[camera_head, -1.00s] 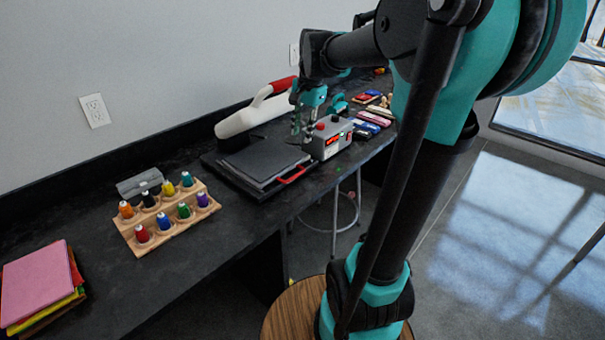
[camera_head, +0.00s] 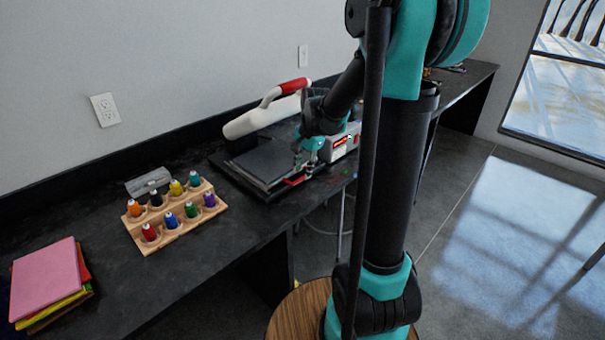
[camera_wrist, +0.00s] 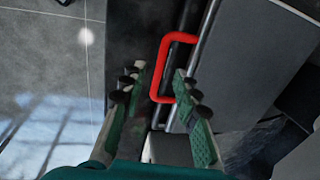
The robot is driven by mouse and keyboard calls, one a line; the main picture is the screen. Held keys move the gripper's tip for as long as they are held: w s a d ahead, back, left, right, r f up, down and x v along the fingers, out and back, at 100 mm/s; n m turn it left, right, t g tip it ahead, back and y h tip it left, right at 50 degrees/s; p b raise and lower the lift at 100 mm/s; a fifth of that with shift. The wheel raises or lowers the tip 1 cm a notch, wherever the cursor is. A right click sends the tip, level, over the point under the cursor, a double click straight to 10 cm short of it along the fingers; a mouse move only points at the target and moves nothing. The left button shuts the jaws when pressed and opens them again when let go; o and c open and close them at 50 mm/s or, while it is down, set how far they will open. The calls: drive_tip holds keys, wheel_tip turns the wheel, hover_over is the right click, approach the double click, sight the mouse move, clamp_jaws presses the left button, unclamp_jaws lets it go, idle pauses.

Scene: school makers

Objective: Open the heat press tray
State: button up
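The heat press (camera_head: 262,118) stands on the black counter, its white upper arm with the red grip raised. Its dark flat tray (camera_head: 262,160) lies at the front, with a red handle (camera_head: 294,181) on its front edge. In the wrist view the red handle (camera_wrist: 161,65) is a U-shaped bar fixed to the edge of the grey tray (camera_wrist: 252,65). My gripper (camera_wrist: 160,75) is open, with one finger on each side of the handle's near end in that view. I cannot tell whether it touches. In the head view my gripper (camera_head: 306,160) is low over the tray's right front corner.
The grey control box (camera_head: 343,143) is partly hidden behind my arm. A wooden rack (camera_head: 140,232) of thread spools and a stack of coloured sheets (camera_head: 45,280) stand to the left. The counter's front edge is close to the tray.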

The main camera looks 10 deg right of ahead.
drive_tip(key=shift+w+a+f, duration=0.1)
drive_tip(key=shift+f, duration=0.5)
drive_tip(key=shift+w+a+f, duration=0.1)
drive_tip(key=shift+f, duration=0.45)
drive_tip(key=shift+c, duration=0.4)
clamp_jaws()
